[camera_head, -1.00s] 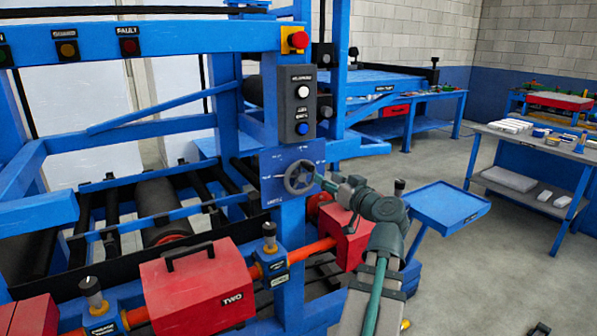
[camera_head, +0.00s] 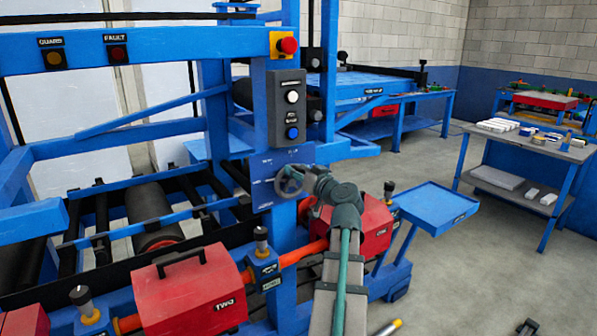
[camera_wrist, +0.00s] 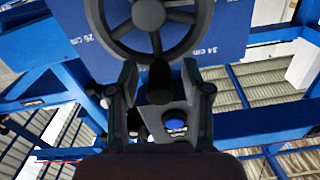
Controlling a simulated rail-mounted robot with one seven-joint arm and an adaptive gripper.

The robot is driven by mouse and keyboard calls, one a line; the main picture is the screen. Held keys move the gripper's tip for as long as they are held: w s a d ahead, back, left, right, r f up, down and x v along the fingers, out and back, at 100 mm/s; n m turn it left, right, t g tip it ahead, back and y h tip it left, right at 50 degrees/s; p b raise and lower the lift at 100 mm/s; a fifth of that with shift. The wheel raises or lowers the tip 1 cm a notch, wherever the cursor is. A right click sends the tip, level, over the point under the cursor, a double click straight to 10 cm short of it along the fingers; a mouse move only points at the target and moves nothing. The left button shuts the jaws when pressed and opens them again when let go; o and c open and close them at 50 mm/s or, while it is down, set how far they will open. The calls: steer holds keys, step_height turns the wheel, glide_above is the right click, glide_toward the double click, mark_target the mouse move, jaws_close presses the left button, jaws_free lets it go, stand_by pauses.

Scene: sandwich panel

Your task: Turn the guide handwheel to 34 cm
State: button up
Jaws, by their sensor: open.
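The guide handwheel (camera_head: 289,181) is a grey spoked wheel on a blue panel (camera_head: 262,168) of the machine. In the wrist view the wheel (camera_wrist: 115,40) fills the top, in front of the panel with its "34 cm" mark (camera_wrist: 204,48) at the right and another cm mark at the left. A dark round knob (camera_wrist: 160,72) shows below the rim, between the two fingers. My gripper (camera_wrist: 160,88) is open around it, with a gap on each side. In the head view my gripper (camera_head: 307,178) is at the wheel's right side and partly covers it. I cannot read a pointer.
A button box (camera_head: 288,112) with white and blue buttons is above the panel. A red box marked TWO (camera_head: 190,290) and another red box (camera_head: 375,228) are below. A blue tray (camera_head: 428,205) juts out at the right. Open floor lies beyond it.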

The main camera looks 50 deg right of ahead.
jaws_close()
steer(key=shift+d+m, duration=0.15)
steer(key=shift+m, duration=0.15)
steer(key=shift+s+d+f+m+b, duration=0.25)
steer(key=shift+d+m, duration=0.25)
steer(key=shift+m, duration=0.85)
steer(key=shift+s+d+f+m+b, duration=0.25)
steer(key=shift+d+m, duration=0.25)
steer(key=shift+m, duration=0.9)
steer(key=shift+s+d+f+m+b, duration=0.2)
steer(key=shift+d+m, duration=0.3)
steer(key=shift+m, duration=0.85)
jaws_free()
